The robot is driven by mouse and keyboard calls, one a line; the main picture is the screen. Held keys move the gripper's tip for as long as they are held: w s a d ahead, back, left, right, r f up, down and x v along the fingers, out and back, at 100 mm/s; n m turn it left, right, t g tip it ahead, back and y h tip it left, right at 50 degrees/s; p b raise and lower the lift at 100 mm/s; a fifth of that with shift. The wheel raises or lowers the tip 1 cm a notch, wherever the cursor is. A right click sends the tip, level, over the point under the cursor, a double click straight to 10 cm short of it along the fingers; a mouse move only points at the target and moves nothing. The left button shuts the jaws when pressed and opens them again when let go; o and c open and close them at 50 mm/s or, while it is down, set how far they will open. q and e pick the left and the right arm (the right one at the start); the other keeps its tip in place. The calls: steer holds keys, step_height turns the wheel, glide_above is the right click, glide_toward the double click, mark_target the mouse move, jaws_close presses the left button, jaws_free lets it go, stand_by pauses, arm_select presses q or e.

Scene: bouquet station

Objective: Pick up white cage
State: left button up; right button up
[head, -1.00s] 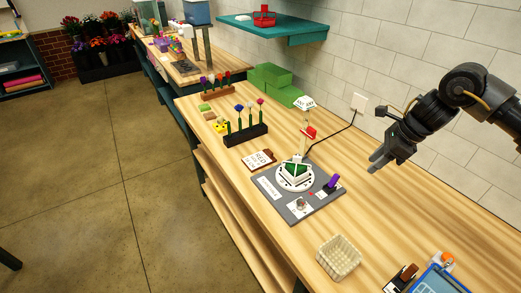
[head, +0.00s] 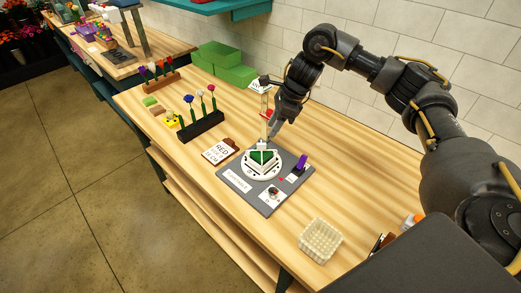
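A cream-white, open-topped lattice basket (head: 320,240), the most cage-like thing in view, sits on the wooden bench at the lower middle. It looks empty. A white round stand (head: 262,166) on a grey board (head: 277,195) bears a green and white block (head: 263,158) with a small white piece on top. My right gripper (head: 273,131) points down just behind this block, close to the upright post (head: 264,112). Its fingers are small and dark, so their gap is unclear. It is well away from the basket. My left gripper is out of view.
A clipboard (head: 219,152) lies left of the board. A black rack (head: 201,128) of toy flowers stands beyond it. Green blocks (head: 226,66) lie along the wall. A purple item (head: 301,163) stands on the board's right.

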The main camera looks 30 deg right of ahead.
mark_target(262, 144)
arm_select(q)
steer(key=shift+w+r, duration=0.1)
arm_select(e)
steer(key=shift+x, duration=1.1)
steer(key=shift+a+f+p, duration=0.1)
steer(key=shift+f+p, duration=0.05)
steer(key=shift+p, duration=0.25)
steer(key=p+x, duration=0.2)
steer(key=x, duration=0.2)
steer(key=shift+a+f+p, duration=0.1)
steer(key=shift+a+p, duration=0.15)
steer(key=shift+p, duration=0.1)
steer(key=shift+f, duration=0.25)
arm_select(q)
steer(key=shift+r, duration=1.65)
arm_select(e)
jaws_close()
